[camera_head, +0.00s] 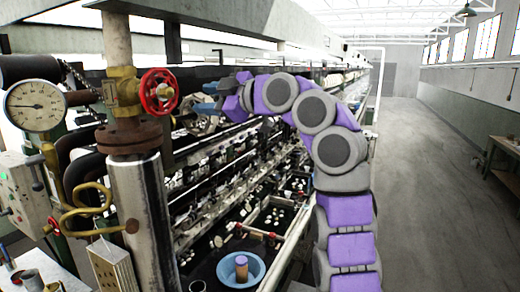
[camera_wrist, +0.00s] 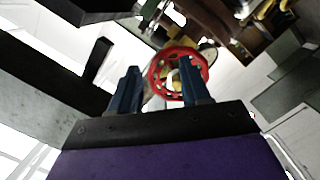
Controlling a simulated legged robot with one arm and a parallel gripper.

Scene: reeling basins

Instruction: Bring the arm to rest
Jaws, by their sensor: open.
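My gripper (camera_head: 208,98) is at the end of my purple and grey arm, raised in front of the reeling machine in the head view. In the wrist view its two blue fingers (camera_wrist: 158,90) stand apart with nothing held between them. A red handwheel (camera_head: 159,92) on a brass valve is just left of my gripper in the head view. In the wrist view the red handwheel (camera_wrist: 153,75) shows beyond the fingers, partly hidden by the right one. I cannot tell exactly how far the fingers are from it.
A pressure gauge (camera_head: 36,105) and a steel pipe (camera_head: 146,220) stand at the left. A blue bowl (camera_head: 259,272) with a brown cylinder (camera_head: 241,268) sits in the basin area below. The machine's rows run along the left. The aisle floor (camera_head: 435,170) at right is clear, with a table (camera_head: 507,160) by the wall.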

